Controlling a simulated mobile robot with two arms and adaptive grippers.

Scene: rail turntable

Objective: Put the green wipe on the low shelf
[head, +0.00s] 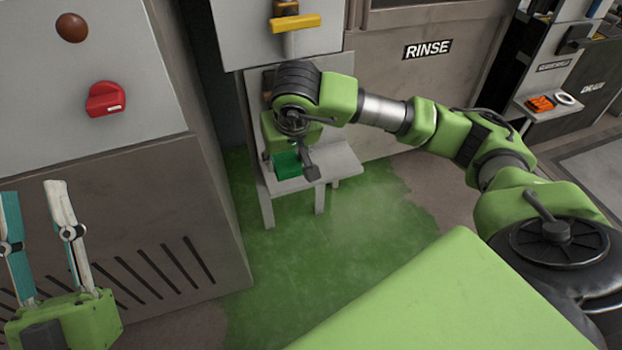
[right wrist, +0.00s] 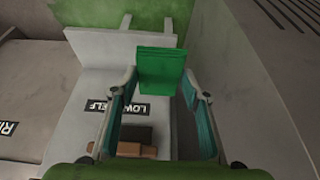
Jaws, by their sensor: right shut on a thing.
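The green wipe (head: 287,165) is a small green block-like piece over the left part of the low shelf (head: 340,160), a light grey ledge on legs. My right gripper (head: 290,152) is shut on the wipe, mostly hidden behind its own wrist in the head view. In the right wrist view the wipe (right wrist: 160,70) sits between the two fingertips (right wrist: 160,80), with the shelf (right wrist: 100,48) behind it. I cannot tell whether the wipe touches the shelf. My left gripper (head: 33,200) is open and empty at the lower left.
A partly covered label (right wrist: 125,107) marks the shelf's upright panel, with a brown block (right wrist: 132,143) near it. A green puddle (head: 330,235) covers the floor. A cabinet with a red knob (head: 106,99) stands left. A RINSE panel (head: 427,49) is behind.

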